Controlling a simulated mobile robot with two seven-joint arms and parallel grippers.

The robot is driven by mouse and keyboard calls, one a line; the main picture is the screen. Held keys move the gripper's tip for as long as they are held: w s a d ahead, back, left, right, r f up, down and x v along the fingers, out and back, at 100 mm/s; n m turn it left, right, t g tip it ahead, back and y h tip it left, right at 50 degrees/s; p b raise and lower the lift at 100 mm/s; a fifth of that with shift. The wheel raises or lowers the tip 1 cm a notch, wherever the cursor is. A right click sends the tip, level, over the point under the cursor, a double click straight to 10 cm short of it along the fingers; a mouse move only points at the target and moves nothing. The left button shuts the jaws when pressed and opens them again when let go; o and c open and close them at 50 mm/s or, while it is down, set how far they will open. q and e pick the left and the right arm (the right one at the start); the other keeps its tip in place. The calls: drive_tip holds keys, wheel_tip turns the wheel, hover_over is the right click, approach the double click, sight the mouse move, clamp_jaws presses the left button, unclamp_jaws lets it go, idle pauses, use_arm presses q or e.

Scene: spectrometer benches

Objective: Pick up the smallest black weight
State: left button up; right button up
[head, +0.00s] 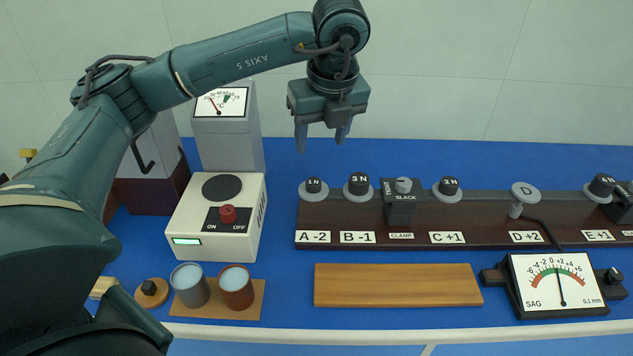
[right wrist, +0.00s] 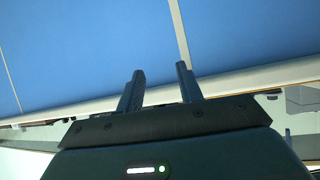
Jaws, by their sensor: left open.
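Black weights stand on grey round pans along the dark rail: 1 N (head: 314,186), 3 N (head: 359,183), 2 N (head: 450,186) and 4 N (head: 602,184). The 1 N weight looks the smallest of these labelled ones. A small dark piece (head: 148,287) sits on a round wooden base at the lower left; I cannot tell what it is. My left gripper (head: 321,146) is open and empty, fingers pointing down, above the 1 N weight and apart from it. My right gripper (right wrist: 159,72) shows in the right wrist view with its fingers apart and nothing between them.
The dark rail (head: 380,240) carries a slack clamp (head: 402,205) and a D disc (head: 524,193). A white heater box (head: 185,225) stands left of it. Two cups (head: 190,289) (head: 236,291), a wooden board (head: 398,287) and a SAG gauge (head: 560,285) lie in front.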

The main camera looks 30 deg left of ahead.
use_arm(q)
hover_over(313, 181)
drive_tip(key=s+d, duration=0.1)
drive_tip(key=d, duration=0.1)
wheel_tip(313, 181, down, 6)
drive_tip(key=shift+s+f+p, duration=0.15)
drive_tip(key=shift+f+p, duration=0.05)
drive_tip(key=shift+p, duration=0.15)
drive_tip(key=shift+p+x, duration=0.7)
drive_tip(key=shift+x, duration=2)
drive_tip(key=shift+a, duration=0.2)
drive_tip(key=shift+c, duration=0.2)
drive_tip(key=shift+r, duration=0.1)
drive_tip(key=c, duration=1.1)
